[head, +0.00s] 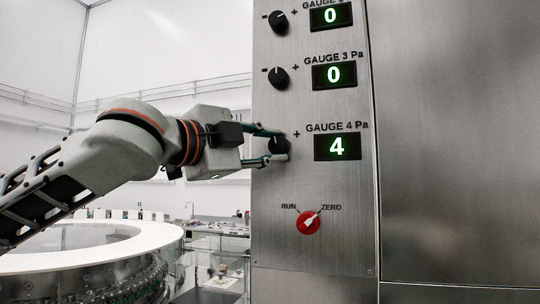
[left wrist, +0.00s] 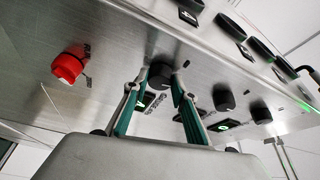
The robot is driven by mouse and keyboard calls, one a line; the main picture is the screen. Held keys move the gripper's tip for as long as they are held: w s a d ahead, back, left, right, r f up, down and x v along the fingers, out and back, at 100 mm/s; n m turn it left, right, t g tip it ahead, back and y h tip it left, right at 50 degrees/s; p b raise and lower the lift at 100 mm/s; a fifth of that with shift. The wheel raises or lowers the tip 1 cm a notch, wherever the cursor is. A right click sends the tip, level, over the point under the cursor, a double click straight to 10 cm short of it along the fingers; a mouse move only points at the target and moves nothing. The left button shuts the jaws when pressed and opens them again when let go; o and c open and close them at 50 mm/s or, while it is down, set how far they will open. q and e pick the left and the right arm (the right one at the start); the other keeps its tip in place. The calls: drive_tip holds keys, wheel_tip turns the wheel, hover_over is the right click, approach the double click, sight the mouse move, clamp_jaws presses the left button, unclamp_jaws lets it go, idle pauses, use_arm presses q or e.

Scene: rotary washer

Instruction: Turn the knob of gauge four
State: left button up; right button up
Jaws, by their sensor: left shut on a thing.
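The black knob of gauge four (head: 280,144) is on the steel panel, left of the gauge four display (head: 337,147), which reads 4 in green. My left gripper (head: 278,145) comes in from the left, its two green-grey fingers above and below the knob. In the left wrist view the knob (left wrist: 160,75) sits between the fingertips of my left gripper (left wrist: 159,80), which is shut on it. The fingers partly hide the knob in the head view, so its pointer does not show. My right gripper is not in view.
The gauge three knob (head: 278,77) is above, beside its display (head: 334,75) reading 0. Another knob (head: 278,21) and display (head: 331,16) reading 0 are higher. A red RUN/ZERO switch (head: 308,223) is below. A round white-topped machine (head: 90,242) stands at lower left.

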use_arm(q)
drive_tip(key=shift+f+n+b, duration=0.4)
drive_tip(key=shift+n, duration=0.1)
drive_tip(key=n+t+b, duration=0.1)
drive_tip(key=n+b, duration=0.1)
drive_tip(key=n, duration=0.2)
drive_tip(key=shift+d+t+b, duration=0.15)
drive_tip(key=shift+t+b, duration=0.15)
drive_tip(key=shift+t, duration=0.1)
drive_tip(key=shift+f+n+t+b, duration=0.1)
drive_tip(key=shift+n+t+b, duration=0.4)
drive_tip(key=shift+n, duration=0.7)
drive_tip(key=n+t+y, duration=0.1)
drive_tip(key=n, duration=0.2)
drive_tip(key=shift+d, duration=0.15)
drive_tip(key=n+t+y, duration=0.1)
drive_tip(key=n, duration=0.2)
drive_tip(key=shift+n+t, duration=0.3)
drive_tip(key=shift+n+y, duration=0.4)
drive_tip(key=shift+n, duration=0.1)
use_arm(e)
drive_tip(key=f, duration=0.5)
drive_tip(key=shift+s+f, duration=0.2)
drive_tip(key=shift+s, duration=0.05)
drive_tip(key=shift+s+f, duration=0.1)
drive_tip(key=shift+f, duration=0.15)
